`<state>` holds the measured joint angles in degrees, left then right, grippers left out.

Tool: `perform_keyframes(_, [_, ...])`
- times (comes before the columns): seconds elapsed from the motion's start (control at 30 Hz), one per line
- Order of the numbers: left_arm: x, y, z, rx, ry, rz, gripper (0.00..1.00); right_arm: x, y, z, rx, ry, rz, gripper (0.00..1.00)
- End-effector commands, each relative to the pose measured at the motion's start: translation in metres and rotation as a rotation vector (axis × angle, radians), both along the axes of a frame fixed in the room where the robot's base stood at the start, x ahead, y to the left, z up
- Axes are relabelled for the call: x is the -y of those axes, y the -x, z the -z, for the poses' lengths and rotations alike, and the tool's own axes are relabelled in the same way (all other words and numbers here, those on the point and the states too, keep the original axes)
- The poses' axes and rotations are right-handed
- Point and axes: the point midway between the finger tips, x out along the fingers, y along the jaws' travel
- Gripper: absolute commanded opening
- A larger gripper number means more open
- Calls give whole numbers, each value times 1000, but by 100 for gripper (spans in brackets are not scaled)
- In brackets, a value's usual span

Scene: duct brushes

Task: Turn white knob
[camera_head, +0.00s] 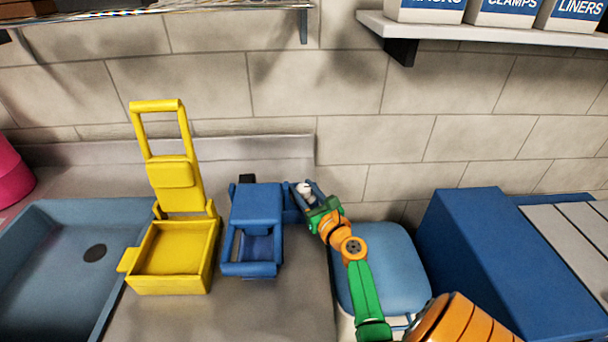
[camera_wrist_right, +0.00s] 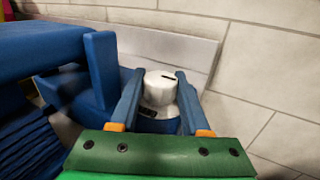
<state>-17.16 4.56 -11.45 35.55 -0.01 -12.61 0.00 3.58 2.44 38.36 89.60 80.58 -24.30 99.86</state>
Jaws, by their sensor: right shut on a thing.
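The white knob (camera_wrist_right: 160,88) sits on the right side of a blue device (camera_head: 258,205), with a dark mark on its top. In the head view the knob (camera_head: 304,187) is small and partly covered by my right gripper (camera_head: 307,190). In the right wrist view my right gripper (camera_wrist_right: 158,98) has its two blue fingers on either side of the knob, shut on it. The blue device (camera_wrist_right: 90,70) fills the left of that view. My left gripper is not in view.
A yellow box with a raised frame (camera_head: 172,255) stands left of the blue device. A sink (camera_head: 55,255) is at far left. A blue stool (camera_head: 385,265) and a large blue box (camera_head: 475,255) are at right. Shelves (camera_head: 480,30) hang above.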

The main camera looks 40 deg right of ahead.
Motion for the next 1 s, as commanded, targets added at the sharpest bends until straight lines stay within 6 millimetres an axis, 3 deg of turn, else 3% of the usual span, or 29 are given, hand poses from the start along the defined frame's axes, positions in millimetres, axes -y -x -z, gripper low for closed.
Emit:
perform_keyframes(0.1, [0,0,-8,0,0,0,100,-1,-1,-3,4,-5,94,0])
perform_keyframes(0.5, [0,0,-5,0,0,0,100,0,-1,0,5,-2,325,0])
perform_keyframes(1.0, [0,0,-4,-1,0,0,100,1,-1,-1,5,1,392,0])
